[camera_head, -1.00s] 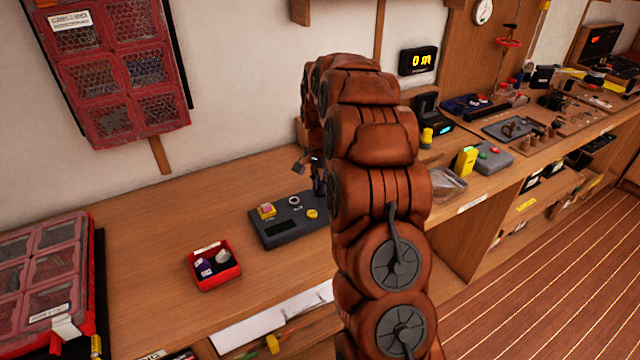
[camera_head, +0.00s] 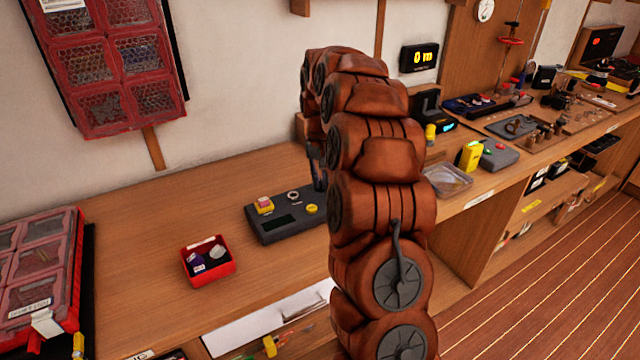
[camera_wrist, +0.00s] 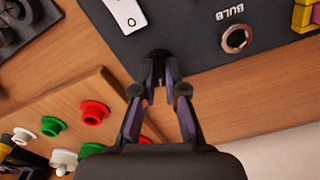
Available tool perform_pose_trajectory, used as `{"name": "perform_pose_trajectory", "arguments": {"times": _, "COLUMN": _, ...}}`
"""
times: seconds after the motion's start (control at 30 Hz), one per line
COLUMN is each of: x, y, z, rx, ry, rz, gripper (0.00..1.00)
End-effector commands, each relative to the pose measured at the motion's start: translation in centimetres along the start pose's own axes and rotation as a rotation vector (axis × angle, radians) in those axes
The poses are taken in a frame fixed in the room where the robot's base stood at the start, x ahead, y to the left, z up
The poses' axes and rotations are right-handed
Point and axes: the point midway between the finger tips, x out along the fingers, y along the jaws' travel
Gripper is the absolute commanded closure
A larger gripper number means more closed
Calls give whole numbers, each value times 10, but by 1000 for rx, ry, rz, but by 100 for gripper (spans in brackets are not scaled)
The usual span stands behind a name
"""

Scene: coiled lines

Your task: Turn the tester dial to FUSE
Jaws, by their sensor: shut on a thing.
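The tester (camera_head: 280,226) is a dark grey box on the bench. It also fills the top of the wrist view (camera_wrist: 195,45), with a metal socket marked BULB (camera_wrist: 237,39) and a white label with a 0 (camera_wrist: 127,14). No FUSE mark is readable. In the head view my gripper (camera_head: 318,175) is at the tester's back right corner, partly behind my arm.
A red tray (camera_head: 208,262) with small items stands left of the tester. A red-lidded case (camera_head: 40,270) is at far left. In the wrist view, red and green pegs (camera_wrist: 94,112) stand on a wooden board beside the tester. Bare bench lies behind the tester.

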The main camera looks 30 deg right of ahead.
Motion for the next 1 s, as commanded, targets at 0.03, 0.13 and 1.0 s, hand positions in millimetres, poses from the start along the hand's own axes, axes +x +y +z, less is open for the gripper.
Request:
{"name": "perform_pose_trajectory", "arguments": {"times": 0.03, "x": 2, "y": 0, "z": 0, "rx": -39, "ry": 1, "rz": -1, "gripper": 100}}
{"name": "perform_pose_trajectory", "arguments": {"times": 0.13, "x": 1, "y": 0, "z": 0, "rx": -121, "ry": 0, "rz": -1, "gripper": 100}}
{"name": "perform_pose_trajectory", "arguments": {"times": 1.0, "x": -1, "y": 0, "z": 0, "rx": -392, "ry": 2, "rz": 0, "gripper": 100}}
